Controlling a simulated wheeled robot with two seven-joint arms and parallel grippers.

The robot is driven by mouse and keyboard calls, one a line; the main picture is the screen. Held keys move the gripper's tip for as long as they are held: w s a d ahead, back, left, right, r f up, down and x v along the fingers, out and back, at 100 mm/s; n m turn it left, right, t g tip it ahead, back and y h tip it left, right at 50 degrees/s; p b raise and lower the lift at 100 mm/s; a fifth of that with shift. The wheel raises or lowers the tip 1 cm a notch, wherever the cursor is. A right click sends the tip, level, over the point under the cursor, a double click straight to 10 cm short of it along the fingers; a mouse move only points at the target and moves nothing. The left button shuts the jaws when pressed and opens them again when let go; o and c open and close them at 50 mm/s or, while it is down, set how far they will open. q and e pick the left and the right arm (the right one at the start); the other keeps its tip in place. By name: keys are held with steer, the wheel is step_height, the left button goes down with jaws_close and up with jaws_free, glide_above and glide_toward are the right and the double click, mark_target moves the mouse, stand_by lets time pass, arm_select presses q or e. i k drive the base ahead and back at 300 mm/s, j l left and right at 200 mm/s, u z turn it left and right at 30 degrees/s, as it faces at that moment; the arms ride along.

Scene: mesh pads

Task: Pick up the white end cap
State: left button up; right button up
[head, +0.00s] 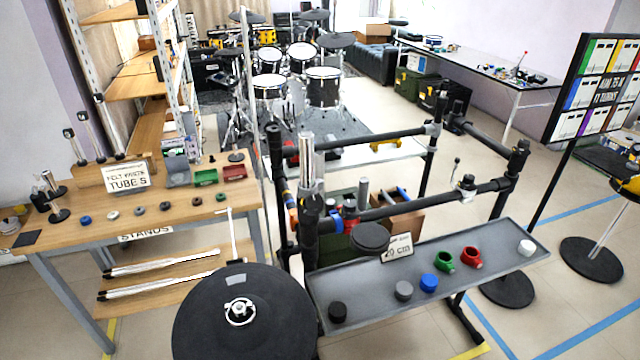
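The white end cap (526,247) stands at the right end of a long grey tray (372,307). It is apart from the other caps, and the tray around it is bare. On the same tray, from left to right, are a black cap (337,312), a grey cap (403,291), a blue cap (428,283), a green ring-like piece (444,261) and a red ring-like piece (471,258). Neither of my grippers shows in the head view.
A black tube rack (440,203) stands behind the tray. A "20 cm" sign (397,248) and a dark round pad (370,238) are at the tray's back edge. A large black pad (245,325) fills the front. A wooden table (150,225) with small parts is left.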

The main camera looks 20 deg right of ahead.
mark_target(526, 248)
steer(key=z, duration=2.05)
steer(key=j+u, duration=0.1)
steer(key=u, duration=1.35)
steer(key=i+l+u, duration=0.15)
steer(key=l+u, duration=0.15)
steer(key=l, duration=1.1)
steer(key=l+u, duration=0.3)
steer(key=l, duration=1.15)
